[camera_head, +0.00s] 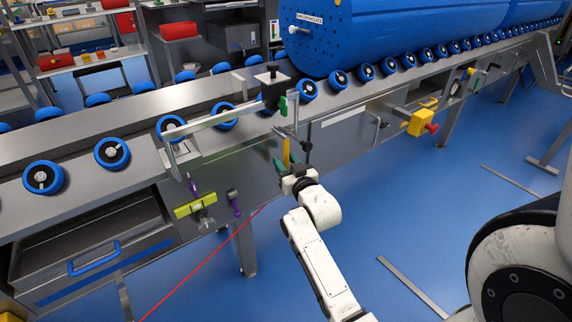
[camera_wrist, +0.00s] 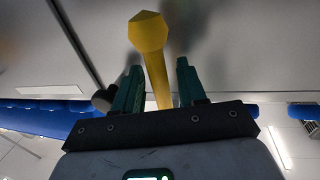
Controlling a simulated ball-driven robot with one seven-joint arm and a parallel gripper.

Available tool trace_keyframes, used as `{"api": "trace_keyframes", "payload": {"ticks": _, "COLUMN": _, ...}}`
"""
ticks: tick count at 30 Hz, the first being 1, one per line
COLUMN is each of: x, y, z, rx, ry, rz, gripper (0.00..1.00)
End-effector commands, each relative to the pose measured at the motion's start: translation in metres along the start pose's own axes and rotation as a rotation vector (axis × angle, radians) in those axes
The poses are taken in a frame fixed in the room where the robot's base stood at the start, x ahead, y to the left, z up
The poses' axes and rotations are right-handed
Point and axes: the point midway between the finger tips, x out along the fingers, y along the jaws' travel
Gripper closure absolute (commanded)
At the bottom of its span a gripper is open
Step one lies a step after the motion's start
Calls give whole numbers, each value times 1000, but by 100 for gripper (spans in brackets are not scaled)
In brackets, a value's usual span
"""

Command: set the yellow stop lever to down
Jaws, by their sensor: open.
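The yellow stop lever (camera_head: 286,152) shows in the head view as a short upright bar on the front of the conveyor frame, directly at my gripper (camera_head: 285,167). In the wrist view the lever (camera_wrist: 149,34) has a faceted knob at the top, with its shaft running down between the fingers. My gripper (camera_wrist: 157,75) is open, with one dark green finger on each side of the shaft. Gaps show between the shaft and both fingers. The lower end of the shaft is hidden behind my gripper.
A dark lever (camera_head: 308,138) stands just right of my gripper. A green handle (camera_head: 283,106), purple handles (camera_head: 235,202) and a yellow-green block (camera_head: 195,206) are nearby. A yellow box with a red button (camera_head: 422,123) sits farther right. The blue floor (camera_head: 400,210) in front is mostly clear.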

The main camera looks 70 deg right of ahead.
Motion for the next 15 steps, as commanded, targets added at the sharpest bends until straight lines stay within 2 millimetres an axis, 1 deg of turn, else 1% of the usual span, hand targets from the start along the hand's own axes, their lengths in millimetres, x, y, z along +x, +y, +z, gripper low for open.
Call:
{"api": "trace_keyframes", "payload": {"ticks": 5, "x": 0, "y": 0, "z": 0, "rx": 0, "ry": 0, "rz": 0, "gripper": 59}}
{"api": "trace_keyframes", "payload": {"ticks": 6, "x": 0, "y": 0, "z": 0, "rx": 0, "ry": 0, "rz": 0, "gripper": 61}}
{"api": "trace_keyframes", "payload": {"ticks": 15, "x": 0, "y": 0, "z": 0, "rx": 0, "ry": 0, "rz": 0, "gripper": 90}}
